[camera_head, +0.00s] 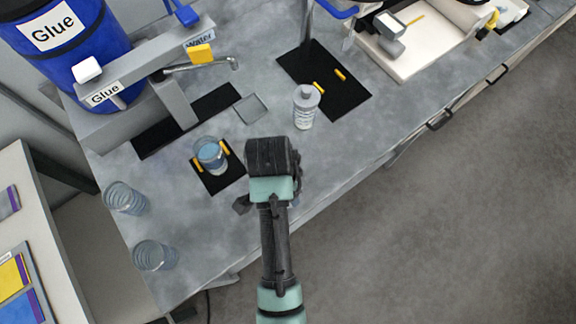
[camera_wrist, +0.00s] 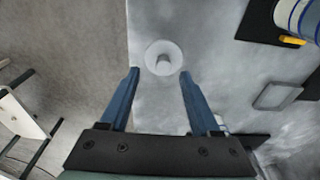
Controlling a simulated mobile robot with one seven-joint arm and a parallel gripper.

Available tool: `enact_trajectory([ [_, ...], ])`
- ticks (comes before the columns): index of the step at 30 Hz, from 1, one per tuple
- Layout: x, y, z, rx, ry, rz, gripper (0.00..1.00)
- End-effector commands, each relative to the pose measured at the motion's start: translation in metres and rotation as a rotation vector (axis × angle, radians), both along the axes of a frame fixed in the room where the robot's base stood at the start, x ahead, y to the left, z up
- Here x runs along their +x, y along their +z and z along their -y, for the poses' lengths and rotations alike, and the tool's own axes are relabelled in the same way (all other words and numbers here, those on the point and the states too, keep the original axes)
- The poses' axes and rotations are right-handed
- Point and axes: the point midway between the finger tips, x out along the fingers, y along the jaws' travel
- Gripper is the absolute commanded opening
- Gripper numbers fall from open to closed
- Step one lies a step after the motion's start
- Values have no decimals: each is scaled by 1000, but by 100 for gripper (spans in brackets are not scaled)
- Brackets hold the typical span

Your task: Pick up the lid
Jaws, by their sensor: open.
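The lid (camera_wrist: 163,51) is a pale round disc with a small grey knob in its middle, lying on the grey table near its edge. In the wrist view it is just beyond and between the fingertips of my gripper (camera_wrist: 159,73). The two blue fingers are spread apart with nothing held between them. I cannot tell the height gap to the lid. In the head view my arm and wrist cover the lid's place, and the fingers are mostly hidden.
A glass with blue content (camera_head: 210,154) stands on a black mat between yellow markers. Two empty glasses (camera_head: 125,198) (camera_head: 154,256) stand at the table's left edge. A white bottle (camera_head: 305,106) stands above my wrist. A square translucent plate (camera_head: 249,108) lies flat on the table.

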Motion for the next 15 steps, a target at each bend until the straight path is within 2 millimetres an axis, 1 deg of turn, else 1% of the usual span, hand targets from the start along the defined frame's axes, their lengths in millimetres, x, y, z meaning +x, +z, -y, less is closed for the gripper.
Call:
enact_trajectory([
  [5,5,-19,1,0,-1,-3,64],
  [9,7,-38,2,0,-1,-3,64],
  [12,7,-46,3,0,-1,-2,64],
  [15,8,-48,3,0,-1,-1,64],
])
